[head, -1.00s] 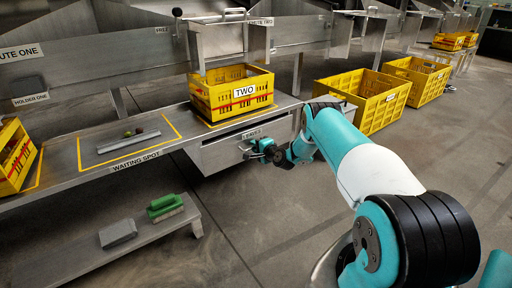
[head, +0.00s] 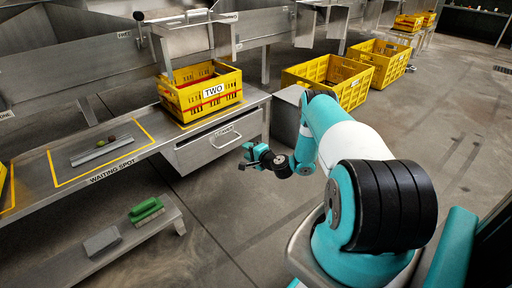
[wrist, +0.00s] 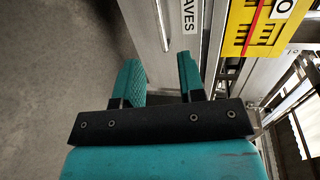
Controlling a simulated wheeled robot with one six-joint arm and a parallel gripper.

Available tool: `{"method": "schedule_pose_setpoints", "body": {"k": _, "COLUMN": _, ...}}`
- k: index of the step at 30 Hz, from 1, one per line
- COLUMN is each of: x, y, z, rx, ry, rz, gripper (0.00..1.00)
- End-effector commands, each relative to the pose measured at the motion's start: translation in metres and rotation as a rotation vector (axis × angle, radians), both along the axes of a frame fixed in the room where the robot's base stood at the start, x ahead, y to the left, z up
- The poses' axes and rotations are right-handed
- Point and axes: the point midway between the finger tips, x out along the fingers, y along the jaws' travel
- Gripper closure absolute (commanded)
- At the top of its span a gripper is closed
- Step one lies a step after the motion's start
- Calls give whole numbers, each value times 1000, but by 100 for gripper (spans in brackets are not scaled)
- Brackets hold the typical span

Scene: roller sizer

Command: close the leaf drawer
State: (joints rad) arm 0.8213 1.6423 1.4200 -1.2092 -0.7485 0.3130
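My gripper (head: 244,158) is out in front of the drawer, to the right of and below the handle, empty. In the wrist view my gripper (wrist: 160,77) has its two teal fingers apart with nothing between them. The handle (wrist: 162,25) and the LEAVES label (wrist: 190,16) show beyond the fingertips.
A yellow crate marked TWO (head: 203,92) stands on the bench above the drawer. Two larger yellow crates stand to the right. A low step (head: 130,240) with a green brush (head: 146,210) and a grey block (head: 102,241) is at lower left. The floor before the drawer is clear.

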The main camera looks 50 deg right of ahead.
Motion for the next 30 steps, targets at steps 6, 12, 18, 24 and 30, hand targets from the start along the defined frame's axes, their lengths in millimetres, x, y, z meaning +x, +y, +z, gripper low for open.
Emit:
{"method": "schedule_pose_setpoints", "body": {"k": 6, "x": -35, "y": 1, "z": 9, "rx": 2, "ry": 1, "rz": -2, "gripper": 64}}
{"method": "schedule_pose_setpoints", "body": {"k": 12, "x": -44, "y": 2, "z": 9, "rx": -1, "ry": -1, "rz": -1, "gripper": 64}}
{"method": "schedule_pose_setpoints", "body": {"k": 18, "x": -44, "y": 2, "z": 9, "rx": -2, "ry": -2, "rz": 0, "gripper": 64}}
{"method": "schedule_pose_setpoints", "body": {"k": 24, "x": -44, "y": 2, "z": 9, "rx": -3, "ry": -1, "rz": 1, "gripper": 64}}
{"method": "schedule_pose_setpoints", "body": {"k": 30, "x": -38, "y": 6, "z": 17, "rx": -13, "ry": -1, "rz": 24, "gripper": 64}}
